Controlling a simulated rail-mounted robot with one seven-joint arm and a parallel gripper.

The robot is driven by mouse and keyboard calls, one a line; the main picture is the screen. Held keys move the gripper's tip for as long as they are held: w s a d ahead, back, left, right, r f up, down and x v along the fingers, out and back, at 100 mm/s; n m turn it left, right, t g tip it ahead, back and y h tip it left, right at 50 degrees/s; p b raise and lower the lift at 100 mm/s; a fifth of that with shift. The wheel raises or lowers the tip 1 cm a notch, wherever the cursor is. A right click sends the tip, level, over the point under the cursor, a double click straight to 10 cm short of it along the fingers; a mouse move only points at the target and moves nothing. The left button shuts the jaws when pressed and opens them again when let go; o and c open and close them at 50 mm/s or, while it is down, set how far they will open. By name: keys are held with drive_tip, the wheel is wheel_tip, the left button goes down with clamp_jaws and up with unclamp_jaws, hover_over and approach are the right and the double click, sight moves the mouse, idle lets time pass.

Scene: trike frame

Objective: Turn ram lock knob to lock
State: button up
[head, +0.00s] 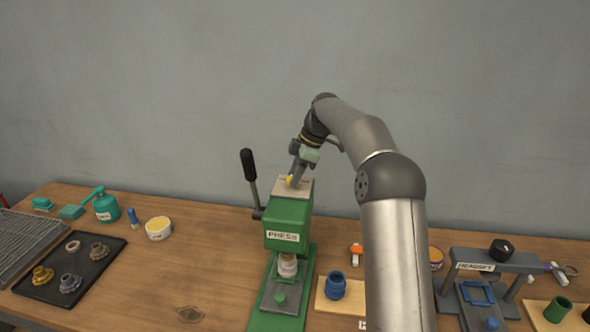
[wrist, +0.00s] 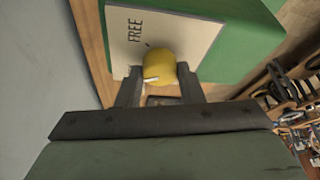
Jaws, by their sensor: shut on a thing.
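The ram lock knob is a yellow round knob (wrist: 160,70) with a white pointer mark, on a pale plate (wrist: 175,35) marked "FREE" on top of the green press (head: 288,215). In the wrist view the white mark lies toward the lower left of the knob, away from the word "FREE". My gripper (wrist: 160,88) is shut on the knob, with one finger on each side of it. In the head view my gripper (head: 293,180) reaches down onto the press top, and only a bit of yellow shows. Any other wording on the plate is hidden.
The press has a black-handled lever (head: 249,170) on its left, close to my gripper. A black tray (head: 70,268) with several small parts lies at left. A blue part (head: 335,286) stands right of the press. A grey fixture labelled "HEADSET" (head: 485,262) is at right.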

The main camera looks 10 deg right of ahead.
drive_tip(key=shift+w+n+g, duration=0.1)
drive_tip(key=shift+n+g, duration=0.5)
drive_tip(key=shift+n, duration=1.1)
drive_tip(key=o, duration=1)
drive_tip(key=shift+r, duration=0.6)
drive_tip(key=s+r+b, duration=0.7)
drive_tip(key=s+r, duration=0.5)
drive_tip(key=s, duration=0.2)
